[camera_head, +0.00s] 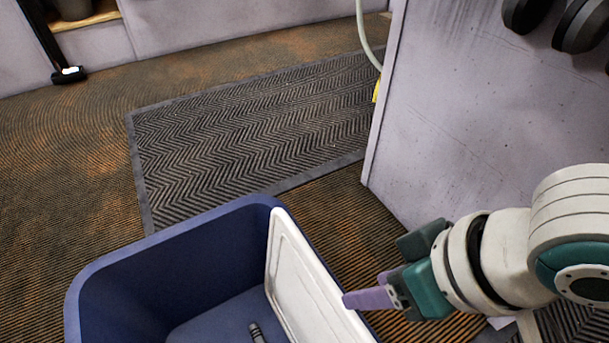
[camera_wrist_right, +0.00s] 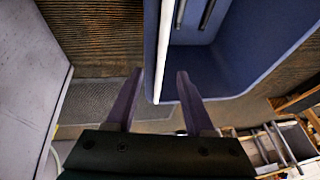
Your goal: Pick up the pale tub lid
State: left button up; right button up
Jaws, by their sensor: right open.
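The pale tub lid (camera_head: 300,283) is a white panel standing on edge, leaning along the right wall inside the blue tub (camera_head: 180,238). In the right wrist view the lid shows edge-on as a thin white strip (camera_wrist_right: 164,50). My right gripper (camera_head: 352,299) is at the lid's right side near its top edge. In the right wrist view its two purple fingers (camera_wrist_right: 159,82) are open, with the lid's edge lined up between them. I cannot tell whether a finger touches the lid. My left gripper is not in view.
A dark rod-like item (camera_head: 257,334) lies in the tub. A grey herringbone mat (camera_head: 250,130) lies on the floor behind it. A pale panel (camera_head: 480,110) stands at the right, close behind my right gripper.

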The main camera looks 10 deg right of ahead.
aim_at(340, 302)
jog(key=f+b, duration=0.1)
jog(key=a+f+b, duration=0.1)
jog(key=f, duration=0.1)
jog(key=f+b, duration=0.1)
jog(key=shift+a+f, duration=0.3)
jog(key=shift+a, duration=0.05)
jog(key=shift+w+f+b, duration=0.35)
jog(key=shift+b, duration=0.3)
jog(key=b+x, duration=0.4)
jog(key=shift+w+f+b, duration=0.15)
jog(key=shift+f+b, duration=0.15)
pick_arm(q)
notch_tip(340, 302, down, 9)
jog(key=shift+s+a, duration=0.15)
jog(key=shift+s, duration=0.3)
pick_arm(e)
jog(key=shift+r, duration=0.15)
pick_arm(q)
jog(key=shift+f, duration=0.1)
pick_arm(e)
jog(key=shift+c, duration=0.2)
grip_shut()
